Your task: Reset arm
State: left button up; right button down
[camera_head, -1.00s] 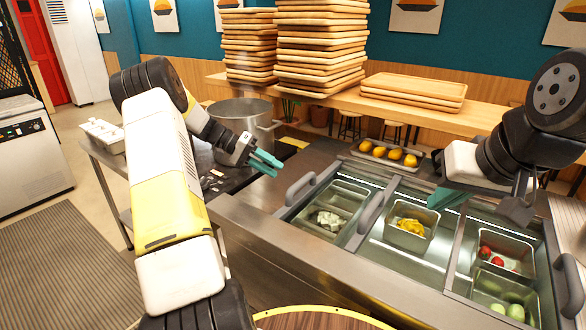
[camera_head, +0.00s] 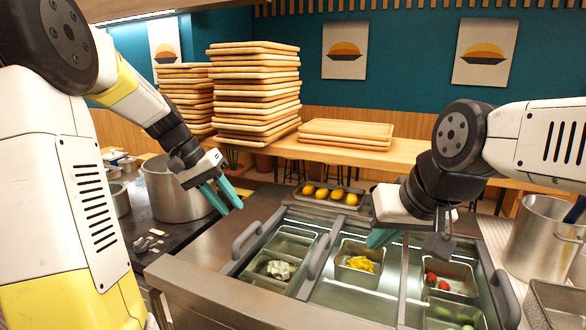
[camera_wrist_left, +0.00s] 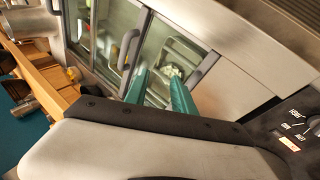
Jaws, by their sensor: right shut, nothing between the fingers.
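My left gripper (camera_head: 229,202) has two teal fingers, slightly apart and empty. It hangs in the air in front of the right side of a large steel pot (camera_head: 172,190), pointing down to the right. In the left wrist view its fingers (camera_wrist_left: 160,78) show with a gap between them. My right gripper (camera_head: 380,238) is shut and empty, above the topping counter near the yellow-filled pan (camera_head: 346,271). Its fingertips are partly hidden by its dark wrist parts.
The sunken topping counter (camera_head: 180,275) has raised handles (camera_head: 246,238) and pans with white, yellow and red food. A tray (camera_head: 350,206) of yellow items lies behind it. Tall stacks of wooden boards (camera_head: 255,95) stand at the back. Another steel pot (camera_head: 540,245) stands at right.

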pick_arm(q)
jog(key=s+d+r+t+y, duration=0.1)
jog(key=s+r+t+y, duration=0.1)
jog(key=s, duration=0.7)
jog(key=s+d+r+n+t+y, duration=0.1)
jog(key=s+t, duration=0.2)
jog(key=s, duration=0.7)
jog(key=shift+r+y, duration=0.4)
jog(key=shift+d, duration=0.1)
